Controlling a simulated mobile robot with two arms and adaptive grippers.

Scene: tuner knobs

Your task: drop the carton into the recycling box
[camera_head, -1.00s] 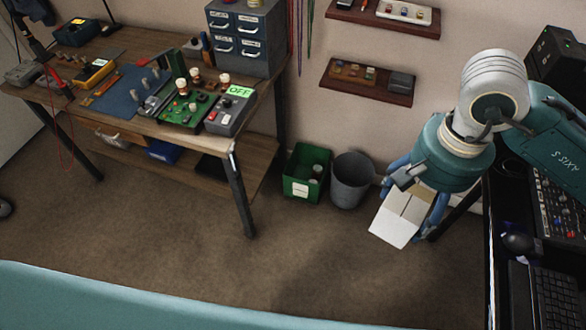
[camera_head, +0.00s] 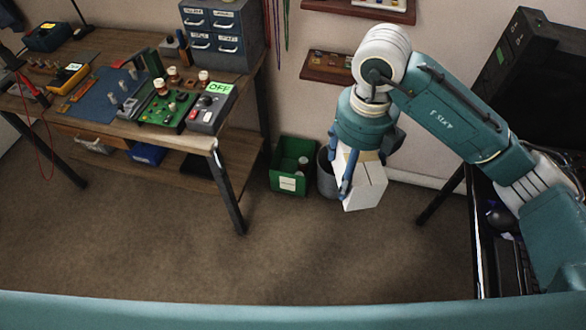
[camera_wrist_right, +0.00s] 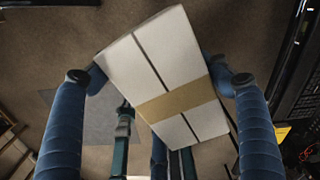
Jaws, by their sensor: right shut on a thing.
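The white carton (camera_head: 366,186) with a tan tape strip hangs tilted below my right gripper (camera_head: 352,168) in the head view. In the right wrist view the carton (camera_wrist_right: 180,55) sits between the two blue fingers of the right gripper (camera_wrist_right: 160,78), which is shut on it. The green recycling box (camera_head: 299,188), with a white label on its front, stands on the floor left of the carton. A light cylindrical item and darker things show inside the box. The carton is apart from the box. My left gripper is not in view.
A grey round bin (camera_head: 325,183) stands right of the green box, partly hidden behind the carton and gripper. A workbench (camera_head: 218,150) stands to the left, its leg near the box. A wall shelf (camera_head: 325,68) is above. Open carpet lies in front.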

